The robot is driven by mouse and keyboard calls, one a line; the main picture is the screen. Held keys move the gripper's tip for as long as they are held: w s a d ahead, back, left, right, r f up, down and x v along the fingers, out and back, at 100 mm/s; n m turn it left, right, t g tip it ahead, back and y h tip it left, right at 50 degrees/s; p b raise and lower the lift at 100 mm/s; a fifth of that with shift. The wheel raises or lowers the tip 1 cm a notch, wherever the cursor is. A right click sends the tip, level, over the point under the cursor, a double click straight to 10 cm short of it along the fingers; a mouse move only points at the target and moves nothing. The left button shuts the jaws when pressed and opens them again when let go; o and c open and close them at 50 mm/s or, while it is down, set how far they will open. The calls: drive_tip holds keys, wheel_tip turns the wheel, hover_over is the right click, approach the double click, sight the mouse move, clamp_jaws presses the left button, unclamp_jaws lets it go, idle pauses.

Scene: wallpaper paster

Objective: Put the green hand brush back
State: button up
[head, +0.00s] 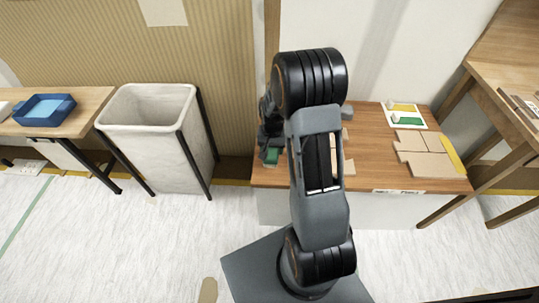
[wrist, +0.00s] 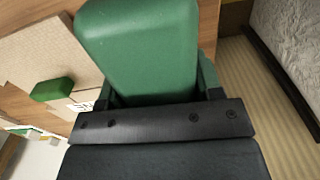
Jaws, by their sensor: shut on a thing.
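My gripper (head: 268,146) is at the left end of the wooden table (head: 375,172), mostly behind my arm. It is shut on a green block-like thing, which I take to be the green hand brush (wrist: 140,50). The brush fills the upper middle of the wrist view, between the two fingers. A second, smaller green thing (wrist: 52,89) lies beside tan board in the wrist view.
A white tray (head: 421,125) with yellow and green pieces stands at the table's back right. Tan boards (head: 424,160) lie in front of it. A pale bin (head: 150,120) stands left of the table, then a side table with a blue tray (head: 45,123).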

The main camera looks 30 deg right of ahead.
drive_tip(key=shift+w+a+f, duration=0.15)
drive_tip(key=shift+w+f, duration=0.25)
drive_tip(key=shift+f, duration=0.15)
drive_tip(key=shift+w+f+b, duration=0.15)
drive_tip(key=shift+f+b, duration=0.25)
drive_tip(key=shift+f, duration=0.95)
drive_tip(key=shift+f, duration=0.1)
drive_tip(key=shift+f+b, duration=0.3)
drive_tip(key=o, duration=0.9)
drive_tip(key=shift+o, duration=0.2)
drive_tip(key=shift+r, duration=0.1)
